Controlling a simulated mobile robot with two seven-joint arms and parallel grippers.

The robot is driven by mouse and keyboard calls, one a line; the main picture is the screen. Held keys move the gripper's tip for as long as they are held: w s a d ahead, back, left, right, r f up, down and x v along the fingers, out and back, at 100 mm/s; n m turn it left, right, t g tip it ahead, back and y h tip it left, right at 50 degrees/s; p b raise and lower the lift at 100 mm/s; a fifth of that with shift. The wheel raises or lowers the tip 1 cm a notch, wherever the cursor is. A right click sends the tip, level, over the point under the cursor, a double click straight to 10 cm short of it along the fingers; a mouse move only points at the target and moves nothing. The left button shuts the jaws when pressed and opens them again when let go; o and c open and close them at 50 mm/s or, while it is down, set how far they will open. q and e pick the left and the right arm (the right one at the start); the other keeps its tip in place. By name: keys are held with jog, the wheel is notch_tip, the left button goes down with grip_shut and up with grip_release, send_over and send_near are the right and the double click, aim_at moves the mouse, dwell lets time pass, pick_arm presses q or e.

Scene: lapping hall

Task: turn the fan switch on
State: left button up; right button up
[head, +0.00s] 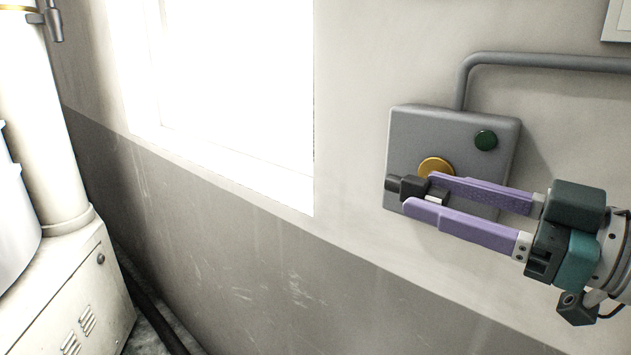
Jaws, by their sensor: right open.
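A grey switch box (408,128) is fixed to the wall at the right. On its face are a yellow disc (435,165), a dark green round button or lamp (485,140), and a black handle (408,187) with a small white part. The handle sticks out to the left, below the disc. My right gripper (420,190) comes in from the right with its two purple fingers apart, in front of the box. The fingertips appear on either side of the handle's right part; contact cannot be told. The fingers hide part of the box's lower face. My left gripper is not in view.
A grey conduit (540,59) runs from the top of the box to the right. A bright window (230,80) is to its left. A white machine with a column (60,285) stands at the far left. The wall between is bare.

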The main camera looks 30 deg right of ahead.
jog(key=shift+w+a, duration=0.1)
jog(key=shift+w, duration=0.25)
grip_shut()
dwell(0.3)
